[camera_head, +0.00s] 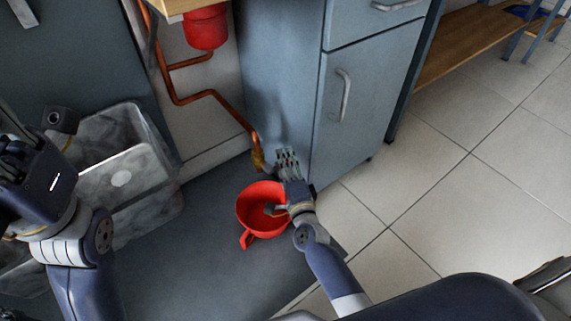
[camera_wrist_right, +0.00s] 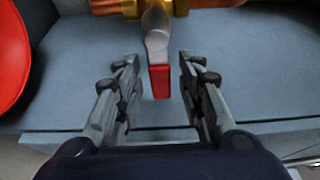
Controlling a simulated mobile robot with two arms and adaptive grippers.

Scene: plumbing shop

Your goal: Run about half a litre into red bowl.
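The red bowl (camera_head: 249,206), with a handle at its lower left, stands on the dark grey surface in the head view. Its red side also shows at the left edge of the right wrist view (camera_wrist_right: 12,55). A brass tap (camera_head: 258,158) ends the copper pipe just above and behind the bowl. In the right wrist view its lever (camera_wrist_right: 158,50) has a red end. My right gripper (camera_wrist_right: 155,82) is open, its fingers on either side of the lever's red end with gaps showing. My left gripper (camera_head: 18,150) is at the left edge, its fingers unclear. The bowl's contents are unclear.
A translucent grey bin (camera_head: 150,190) stands left of the bowl. A blue-grey cabinet (camera_head: 355,120) with handles rises behind the right gripper. Copper pipe (camera_head: 205,97) runs down the wall below a red container (camera_head: 206,27). Tiled floor (camera_head: 470,190) at right is clear.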

